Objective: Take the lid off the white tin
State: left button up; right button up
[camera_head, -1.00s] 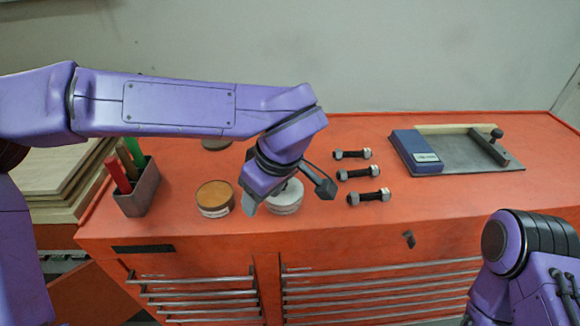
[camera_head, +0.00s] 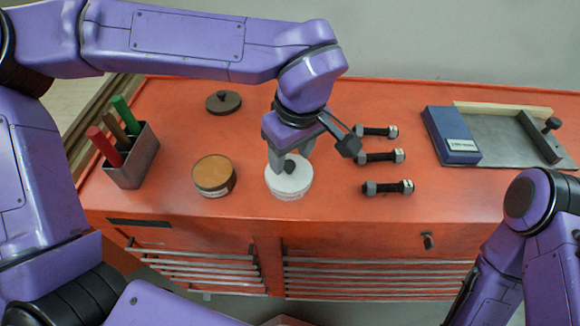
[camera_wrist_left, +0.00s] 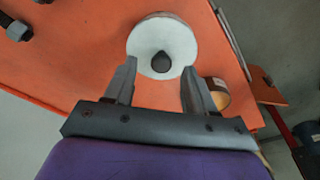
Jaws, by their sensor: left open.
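The white tin (camera_head: 288,186) stands on the orange cabinet top, with a white lid that has a dark knob (camera_head: 290,167) in its middle. My left gripper (camera_head: 290,160) is open and points down over the lid, partly hiding it in the head view. In the left wrist view the tin (camera_wrist_left: 178,34) and its knob (camera_wrist_left: 162,62) lie ahead of the open left fingers (camera_wrist_left: 160,85), roughly between them. Nothing is between the fingertips. My right arm shows at the lower right of the head view; its gripper is not visible.
A tan-topped tin (camera_head: 213,174) stands left of the white tin, with a dark knobbed lid (camera_head: 223,101) behind. A metal holder (camera_head: 134,160) with colored handles is far left. Several bolts (camera_head: 388,187) lie right, before a blue box (camera_head: 450,135) on a metal plate (camera_head: 505,140).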

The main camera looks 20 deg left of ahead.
pick_arm(q)
jog(key=shift+w+a+f, duration=0.1)
jog(key=shift+f, duration=0.85)
grip_shut()
jog(key=shift+r, duration=0.1)
